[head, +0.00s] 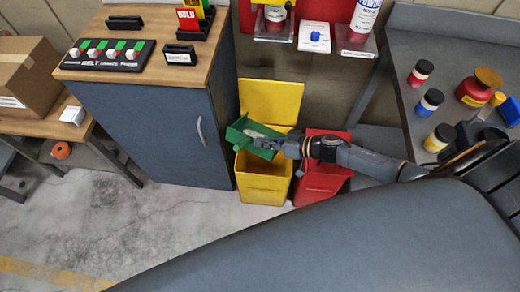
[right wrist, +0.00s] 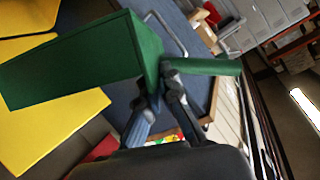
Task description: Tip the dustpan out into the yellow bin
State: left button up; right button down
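The green dustpan (head: 240,135) is over the open top of the yellow bin (head: 262,188) in the head view, and it looks tilted. A pale patch shows at the pan; I cannot tell whether it is debris. The bin's yellow lid (head: 271,98) stands open behind. The bin's inside is mostly hidden. My left gripper is not in view.
A red bin (head: 318,178) stands right beside the yellow one, under my right arm. A dark cabinet (head: 150,130) stands close on the left. A grey bench (head: 440,60) with several jars is at the right. Open floor lies at the lower left.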

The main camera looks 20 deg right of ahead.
jog(key=w+d+r+m+g+y+b, duration=0.1)
jog(key=w+d+r+m+y+b, duration=0.2)
jog(key=w+d+m+b, duration=0.1)
jog(key=shift+w+d+m, duration=0.4)
jog(key=shift+d+m, duration=0.2)
jog(key=shift+d, duration=0.6)
